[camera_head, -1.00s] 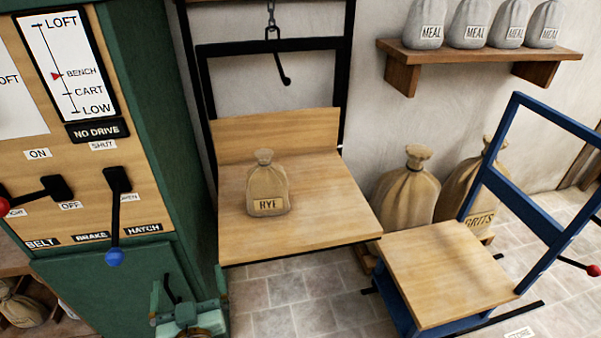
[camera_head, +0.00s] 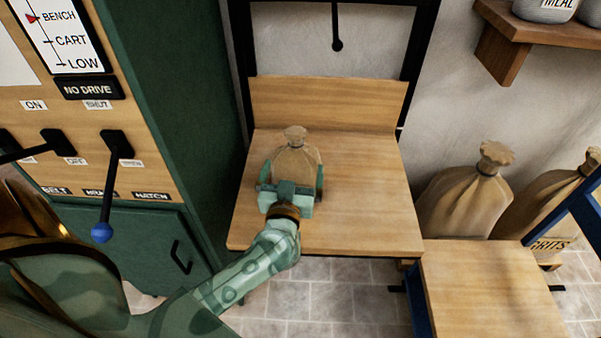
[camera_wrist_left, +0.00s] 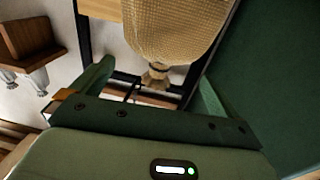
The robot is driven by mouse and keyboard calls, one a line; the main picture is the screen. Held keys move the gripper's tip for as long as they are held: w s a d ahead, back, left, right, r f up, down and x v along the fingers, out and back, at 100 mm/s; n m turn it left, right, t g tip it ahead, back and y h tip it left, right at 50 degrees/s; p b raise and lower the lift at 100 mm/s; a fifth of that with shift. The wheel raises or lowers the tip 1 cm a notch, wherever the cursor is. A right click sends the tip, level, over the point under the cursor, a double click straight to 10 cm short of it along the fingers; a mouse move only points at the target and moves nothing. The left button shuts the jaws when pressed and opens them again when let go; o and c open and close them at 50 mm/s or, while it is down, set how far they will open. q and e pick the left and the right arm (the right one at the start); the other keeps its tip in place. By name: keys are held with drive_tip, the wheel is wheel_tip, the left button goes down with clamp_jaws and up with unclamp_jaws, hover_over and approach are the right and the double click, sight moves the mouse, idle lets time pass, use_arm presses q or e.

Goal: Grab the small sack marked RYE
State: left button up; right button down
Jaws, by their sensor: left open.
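The small tan sack (camera_head: 296,157) stands upright on the wooden platform (camera_head: 365,215), near its left side. Its tied neck points up; its RYE label, readable earlier, is now hidden behind my left gripper (camera_head: 292,178). That gripper is open, with one finger at each side of the sack's lower body. I cannot tell whether either finger touches the sack. In the left wrist view the sack (camera_wrist_left: 175,32) appears upside down beyond the open fingers. My right gripper is not in view.
A black hook (camera_head: 336,44) hangs behind the platform. The green cabinet (camera_head: 185,110) with a blue-knobbed lever (camera_head: 103,231) stands close on the left. A wooden-topped blue cart (camera_head: 490,290) and large sacks (camera_head: 465,195) are on the right. The platform's right half is clear.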

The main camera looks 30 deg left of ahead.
sight(295, 156)
use_arm(q)
drive_tip(key=x, duration=0.3)
drive_tip(key=shift+f+b, duration=0.1)
drive_tip(key=shift+b, duration=0.25)
drive_tip(key=b+x, duration=0.1)
drive_tip(key=x, duration=0.2)
drive_tip(key=b+x, duration=0.1)
drive_tip(key=shift+w+a+f+b, duration=0.3)
drive_tip(key=shift+w, duration=0.15)
drive_tip(key=shift+r, duration=0.2)
drive_tip(key=c, duration=1.9)
drive_tip(key=shift+r, duration=0.1)
drive_tip(key=shift+c, duration=0.6)
drive_tip(key=shift+r, duration=0.15)
